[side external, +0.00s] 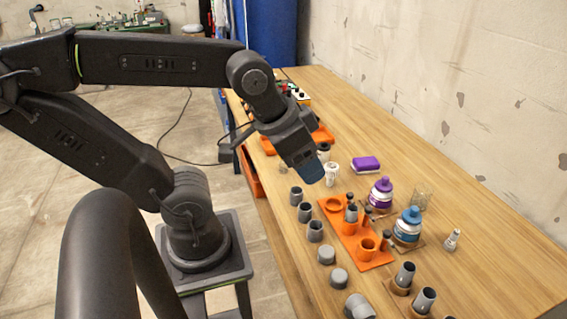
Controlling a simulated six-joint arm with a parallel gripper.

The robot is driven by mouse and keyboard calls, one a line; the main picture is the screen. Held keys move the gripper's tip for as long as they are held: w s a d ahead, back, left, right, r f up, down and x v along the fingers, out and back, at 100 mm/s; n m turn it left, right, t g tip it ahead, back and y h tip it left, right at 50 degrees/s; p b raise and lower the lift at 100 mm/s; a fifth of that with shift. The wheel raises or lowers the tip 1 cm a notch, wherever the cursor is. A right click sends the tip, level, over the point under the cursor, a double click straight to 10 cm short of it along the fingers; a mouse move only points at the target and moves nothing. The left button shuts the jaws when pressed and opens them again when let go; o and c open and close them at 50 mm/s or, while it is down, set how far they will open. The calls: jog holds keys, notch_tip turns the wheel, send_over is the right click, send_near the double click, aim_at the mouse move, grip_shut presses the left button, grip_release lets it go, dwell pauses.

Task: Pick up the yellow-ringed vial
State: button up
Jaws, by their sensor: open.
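My gripper (311,170) is above the wooden table, pointing down, with blue-tipped fingers. It is open, and nothing shows held in it. A small pale vial-like piece (330,176) stands just right of the fingers in the picture; its gap to them cannot be judged. Another small pale vial-like piece (452,240) is at the right, beyond the blue-capped bottle. No yellow ring is clear on either, so I cannot tell which is the yellow-ringed vial.
An orange fixture (376,262) holds grey and orange pipe parts. Several grey pipe pieces (315,231) stand along the near edge. A purple-capped bottle (380,194), a blue-capped bottle (406,228) and a purple sponge (366,164) stand behind. The table's far right is clear.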

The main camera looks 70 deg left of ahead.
jog(key=w+a+f+n+g+y, duration=0.1)
jog(key=w+a+f+n+y, duration=0.15)
jog(key=w+a+n, duration=0.45)
jog(key=w+a+f+n+g+y, duration=0.1)
jog(key=w+a+f+n+g, duration=0.2)
jog(key=a, duration=0.8)
jog(key=a+f+n, duration=0.2)
jog(key=a+f, duration=0.4)
jog(key=a+f+n, duration=0.1)
jog(key=a+f, duration=0.5)
jog(key=a, duration=0.1)
jog(key=s+a+f+n+y, duration=0.1)
jog(key=a+f+n, duration=0.1)
jog(key=a+f, duration=0.4)
jog(key=shift+a+f+n+g, duration=0.15)
jog(key=shift+f+n+g, duration=0.15)
jog(key=shift+f+g, duration=0.1)
jog(key=shift+a+x, duration=0.2)
jog(key=shift+x, duration=2.65)
jog(key=shift+w+r, duration=0.1)
jog(key=c, duration=1)
